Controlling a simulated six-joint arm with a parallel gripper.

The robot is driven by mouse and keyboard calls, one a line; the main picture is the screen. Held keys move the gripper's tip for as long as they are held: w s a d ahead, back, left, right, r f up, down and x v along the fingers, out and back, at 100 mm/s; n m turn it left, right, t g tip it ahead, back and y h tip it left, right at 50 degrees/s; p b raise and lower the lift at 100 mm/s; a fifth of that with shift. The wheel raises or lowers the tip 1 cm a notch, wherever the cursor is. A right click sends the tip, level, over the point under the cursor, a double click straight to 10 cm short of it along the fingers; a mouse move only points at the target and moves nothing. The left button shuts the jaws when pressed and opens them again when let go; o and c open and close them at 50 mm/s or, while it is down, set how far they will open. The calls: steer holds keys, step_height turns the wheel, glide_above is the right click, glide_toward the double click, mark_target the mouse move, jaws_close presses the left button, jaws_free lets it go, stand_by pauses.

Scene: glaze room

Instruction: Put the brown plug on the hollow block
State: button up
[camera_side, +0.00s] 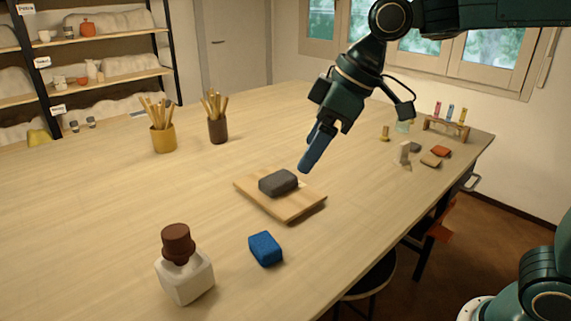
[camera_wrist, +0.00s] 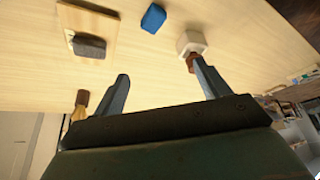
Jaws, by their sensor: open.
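The brown plug (camera_side: 178,242) stands on top of the white hollow block (camera_side: 186,278) at the front left in the side view. Its narrower lower part meets the block's top; I cannot tell how deep it sits. In the wrist view the plug (camera_wrist: 191,61) and the white block (camera_wrist: 191,42) show near the right finger. My gripper (camera_side: 311,158) is open and empty, above the table near the wooden board's right rear side, well apart from the plug and block. Both fingers show spread in the wrist view (camera_wrist: 162,76).
A grey block (camera_side: 278,182) lies on a wooden board (camera_side: 288,211). A blue block (camera_side: 265,249) lies between the board and white block. Two tool cups (camera_side: 164,138) stand behind. Small pieces (camera_side: 431,159) and a vial rack (camera_side: 446,127) are at the far right. The left table is clear.

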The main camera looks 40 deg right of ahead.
steer(key=s+d+f+m+h, duration=0.1)
steer(key=s+d+f+m, duration=0.1)
steer(key=s+d, duration=0.4)
steer(key=s+d+f+m+t+h, duration=0.1)
steer(key=s+d+m, duration=0.4)
steer(key=s, duration=0.7)
step_height(320, 180, down, 2)
steer(key=shift+d+f+h, duration=0.15)
steer(key=shift+d+h, duration=0.45)
steer(key=shift+d, duration=0.35)
